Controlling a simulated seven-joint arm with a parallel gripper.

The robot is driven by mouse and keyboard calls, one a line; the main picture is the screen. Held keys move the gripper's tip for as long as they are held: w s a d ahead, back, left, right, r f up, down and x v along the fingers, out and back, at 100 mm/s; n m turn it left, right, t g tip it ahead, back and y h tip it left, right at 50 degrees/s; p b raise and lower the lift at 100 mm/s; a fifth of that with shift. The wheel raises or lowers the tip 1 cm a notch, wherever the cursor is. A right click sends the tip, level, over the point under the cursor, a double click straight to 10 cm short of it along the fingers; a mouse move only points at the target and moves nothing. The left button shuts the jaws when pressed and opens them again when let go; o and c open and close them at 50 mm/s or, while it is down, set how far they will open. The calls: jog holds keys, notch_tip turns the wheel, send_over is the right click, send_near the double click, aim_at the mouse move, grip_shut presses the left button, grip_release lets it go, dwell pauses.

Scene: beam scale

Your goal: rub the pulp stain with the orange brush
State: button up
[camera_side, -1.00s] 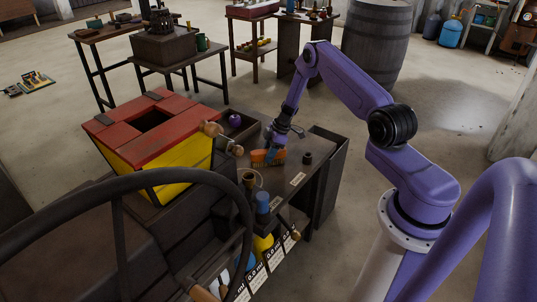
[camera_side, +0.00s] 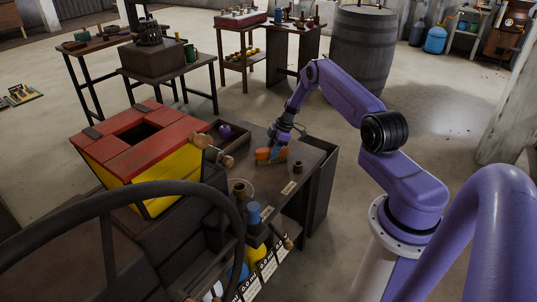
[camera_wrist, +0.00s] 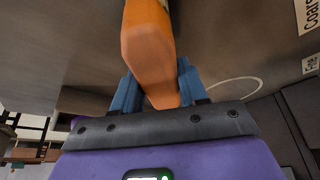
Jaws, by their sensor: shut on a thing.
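The orange brush (camera_side: 265,154) is held in my gripper (camera_side: 275,152) at the dark worktop (camera_side: 312,160). I cannot tell whether it touches the surface. In the wrist view the brush (camera_wrist: 150,50) lies between the two blue fingers of my gripper (camera_wrist: 156,88), which are shut on it. Its bristles do not show clearly there. I cannot make out the pulp stain in either view; the brush or gripper may hide it.
A small dark cup (camera_side: 297,167) stands right of the brush. A tray with a purple thing (camera_side: 224,131), a red-and-yellow box (camera_side: 150,150) and bottles (camera_side: 254,230) are nearby. A thin pale ring (camera_wrist: 240,80) lies on the worktop in the wrist view.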

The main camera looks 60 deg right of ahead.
jog(key=shift+d+r, duration=0.1)
jog(key=shift+r, duration=4)
jog(key=shift+s, duration=0.1)
